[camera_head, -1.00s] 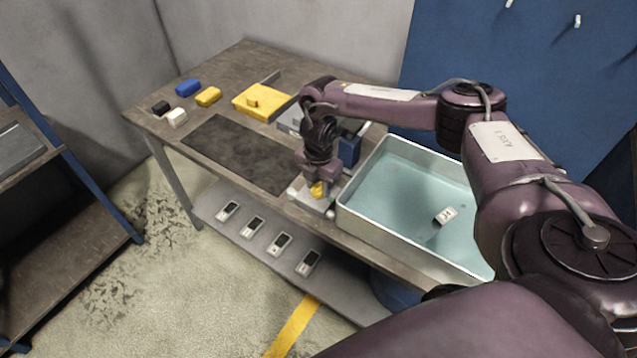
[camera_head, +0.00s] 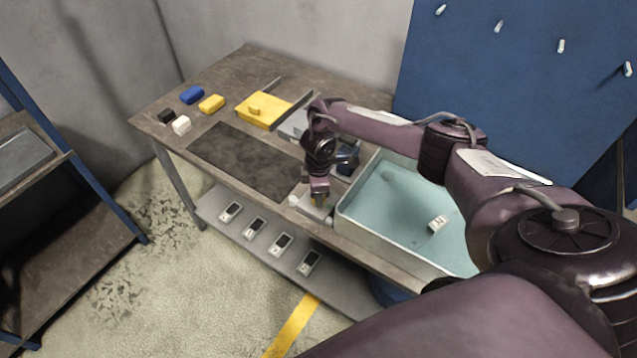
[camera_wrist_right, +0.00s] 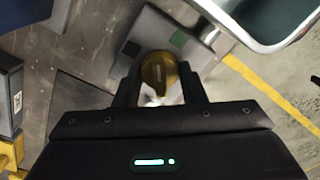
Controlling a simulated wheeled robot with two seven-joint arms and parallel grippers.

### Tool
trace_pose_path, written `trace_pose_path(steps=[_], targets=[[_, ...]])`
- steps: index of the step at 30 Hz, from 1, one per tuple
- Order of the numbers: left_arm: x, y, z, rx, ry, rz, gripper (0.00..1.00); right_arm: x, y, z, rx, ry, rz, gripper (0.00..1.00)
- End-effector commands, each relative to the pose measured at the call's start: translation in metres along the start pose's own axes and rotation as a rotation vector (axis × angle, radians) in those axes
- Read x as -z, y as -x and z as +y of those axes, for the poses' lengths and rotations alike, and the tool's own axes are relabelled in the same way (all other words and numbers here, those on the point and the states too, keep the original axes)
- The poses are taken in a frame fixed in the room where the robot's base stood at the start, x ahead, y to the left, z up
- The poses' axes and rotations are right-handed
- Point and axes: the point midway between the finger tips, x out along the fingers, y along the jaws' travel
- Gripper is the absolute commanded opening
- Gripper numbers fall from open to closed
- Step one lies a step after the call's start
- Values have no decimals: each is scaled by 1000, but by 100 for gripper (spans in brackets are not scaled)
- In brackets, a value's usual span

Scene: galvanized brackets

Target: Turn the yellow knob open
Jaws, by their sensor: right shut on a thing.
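The yellow knob (camera_wrist_right: 159,68) sits on a grey box (camera_wrist_right: 150,25) and lies between the two dark fingers of my right gripper (camera_wrist_right: 161,80) in the right wrist view. The gripper is shut on it. In the head view my right gripper (camera_head: 319,197) points down onto the box (camera_head: 312,208) at the table's front edge, hiding nearly all of the knob. A green square (camera_wrist_right: 179,40) and a darker square (camera_wrist_right: 131,47) show on the box's top. My left gripper is not in view.
A pale tray with a teal inside (camera_head: 345,222) stands close to the right of the box, holding a small white block (camera_head: 437,223). A dark mat (camera_head: 240,160) lies to the left. A yellow case (camera_head: 263,109) and small blocks lie farther back. Several devices rest on the lower shelf (camera_head: 290,258).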

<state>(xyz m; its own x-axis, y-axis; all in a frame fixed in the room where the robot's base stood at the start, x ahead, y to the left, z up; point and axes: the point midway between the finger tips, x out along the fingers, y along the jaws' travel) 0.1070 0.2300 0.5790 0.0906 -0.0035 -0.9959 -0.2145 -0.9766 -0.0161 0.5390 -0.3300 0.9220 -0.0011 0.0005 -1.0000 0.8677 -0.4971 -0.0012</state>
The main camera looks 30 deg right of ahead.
Motion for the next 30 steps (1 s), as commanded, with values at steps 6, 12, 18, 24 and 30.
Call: trace_pose_path(steps=[6, 12, 18, 24, 30], targets=[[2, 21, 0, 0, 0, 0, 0, 0, 4, 0, 1, -206, 0, 14], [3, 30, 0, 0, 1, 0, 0, 0, 3, 0, 0, -381, 0, 14], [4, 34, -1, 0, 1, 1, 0, 0, 2, 1, -1, -522, 1, 14], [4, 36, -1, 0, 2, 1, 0, 0, 1, 1, -2, -615, 1, 14], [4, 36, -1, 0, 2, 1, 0, 0, 1, 1, -3, -663, 2, 14]])
